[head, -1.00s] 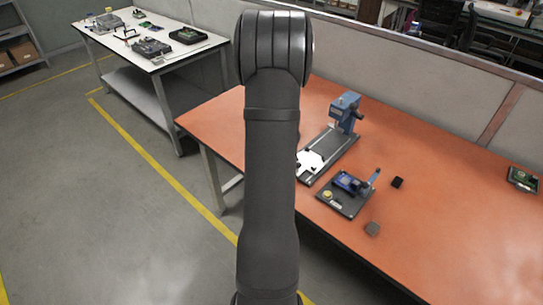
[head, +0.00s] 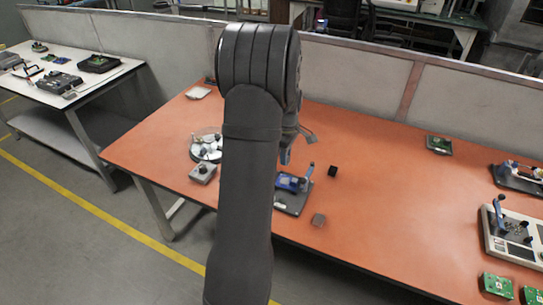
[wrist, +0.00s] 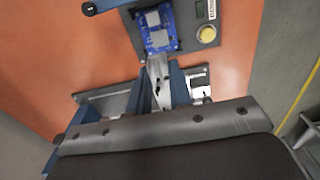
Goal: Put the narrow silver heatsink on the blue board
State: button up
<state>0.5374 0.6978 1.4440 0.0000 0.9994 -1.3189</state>
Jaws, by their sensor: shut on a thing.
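The blue board (wrist: 175,44) sits on a dark fixture (wrist: 203,36) at the top of the wrist view, with silver square parts on it. In the head view the board (head: 288,182) shows on the fixture right of my arm. My gripper (wrist: 156,84) is shut on a narrow silver piece (wrist: 157,67), apparently the heatsink, just below the board's near edge in the wrist picture. Whether it touches the board I cannot tell. In the head view only part of my gripper (head: 286,153) shows beside the arm, above the fixture; the heatsink is hidden there.
The table's middle right is clear.

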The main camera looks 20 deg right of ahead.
jog(key=shift+f, duration=3.45)
jog(key=shift+f, duration=0.8)
jog(key=o, duration=0.9)
jog(key=c, duration=0.3)
jog(key=shift+c, duration=0.2)
jog(key=shift+r, duration=3.5)
